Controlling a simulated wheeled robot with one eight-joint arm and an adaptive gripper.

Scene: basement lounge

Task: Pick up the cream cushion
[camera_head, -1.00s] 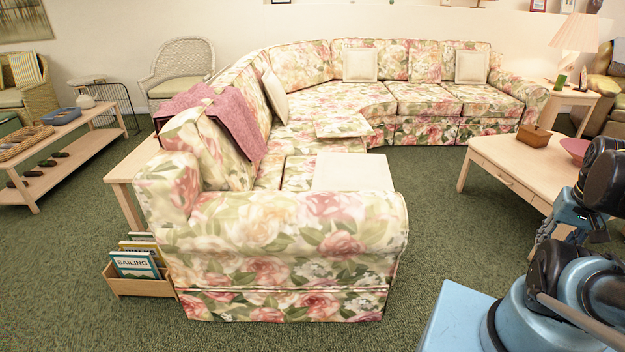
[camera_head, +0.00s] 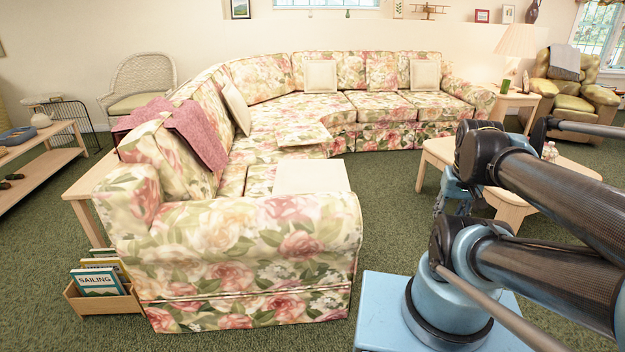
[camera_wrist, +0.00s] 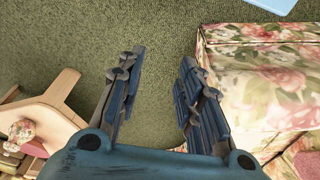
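Several cream cushions show in the head view. One cream cushion (camera_head: 312,176) lies flat on the near seat of the floral sofa (camera_head: 240,240), just behind its near arm. Another cream cushion (camera_head: 237,108) leans on the left backrest. Two more stand against the far backrest, a cream cushion (camera_head: 320,76) at the middle and a cream cushion (camera_head: 424,75) at the right. My gripper (camera_wrist: 160,78) is open and empty in the wrist view, with its fingers spread over green carpet. The sofa is to its right there, and no cream cushion shows between the fingers.
A wooden coffee table (camera_head: 436,152) stands right of the sofa, partly hidden by my arm. A book rack (camera_head: 105,302) sits on the floor at the sofa's near left. A purple throw (camera_head: 196,135) drapes over the left backrest. Carpet (camera_head: 385,200) is clear between sofa and table.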

